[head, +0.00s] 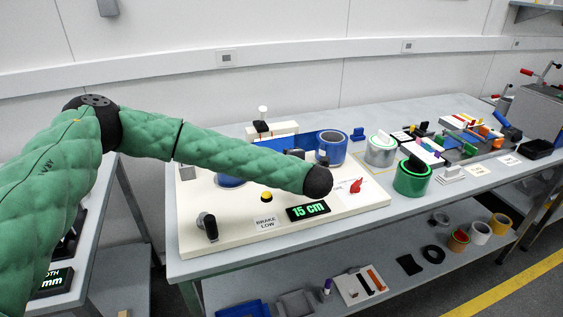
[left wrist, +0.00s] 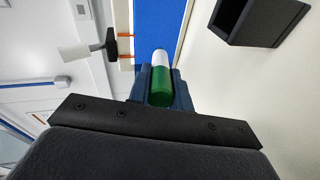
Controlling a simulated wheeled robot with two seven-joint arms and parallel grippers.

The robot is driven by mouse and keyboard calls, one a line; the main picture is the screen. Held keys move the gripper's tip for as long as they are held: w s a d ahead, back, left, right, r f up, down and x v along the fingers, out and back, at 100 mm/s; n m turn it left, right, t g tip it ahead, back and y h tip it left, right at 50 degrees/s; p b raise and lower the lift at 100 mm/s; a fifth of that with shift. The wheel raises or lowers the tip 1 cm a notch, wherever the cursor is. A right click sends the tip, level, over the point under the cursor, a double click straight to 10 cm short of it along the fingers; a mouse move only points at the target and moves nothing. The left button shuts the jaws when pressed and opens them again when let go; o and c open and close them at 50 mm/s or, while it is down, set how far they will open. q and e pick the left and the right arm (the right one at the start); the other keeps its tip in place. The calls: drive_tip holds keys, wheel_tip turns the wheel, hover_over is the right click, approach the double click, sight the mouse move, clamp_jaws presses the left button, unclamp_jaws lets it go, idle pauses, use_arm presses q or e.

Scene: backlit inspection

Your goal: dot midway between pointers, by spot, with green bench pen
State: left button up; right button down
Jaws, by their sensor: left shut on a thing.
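My left gripper (left wrist: 161,88) is shut on the green bench pen (left wrist: 160,93), which has a green body and a white end, between dark blue fingers. In the head view my left arm reaches over the white board, and its black wrist end hides the gripper and pen. I cannot make out a second pointer or the spot. My right gripper is not in view.
The white board (head: 340,203) carries a "15 cm" display (head: 308,211), a "BRAKE LOW" label (head: 266,223), a yellow button (head: 267,197) and a black knob (head: 207,226). A dark box (left wrist: 262,20) shows in the left wrist view.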

use_arm(q)
drive_tip(key=shift+w+a+b, duration=0.15)
drive_tip(key=shift+w+b, duration=0.3)
drive_tip(key=shift+b, duration=0.05)
idle(0.7)
idle(0.3)
drive_tip(key=shift+s+f, duration=0.1)
drive_tip(key=shift+s+d+b, duration=0.35)
drive_tip(key=shift+s+b, duration=0.3)
drive_tip(key=shift+s, duration=0.45)
drive_tip(key=shift+s+d+b, duration=0.4)
drive_tip(key=shift+s+b, duration=0.25)
drive_tip(key=shift+s, duration=0.4)
drive_tip(key=shift+s+d+b, duration=0.35)
drive_tip(key=shift+s+b, duration=0.3)
drive_tip(key=shift+s, duration=0.45)
wheel_tip(320, 180, up, 16)
drive_tip(key=b, duration=0.3)
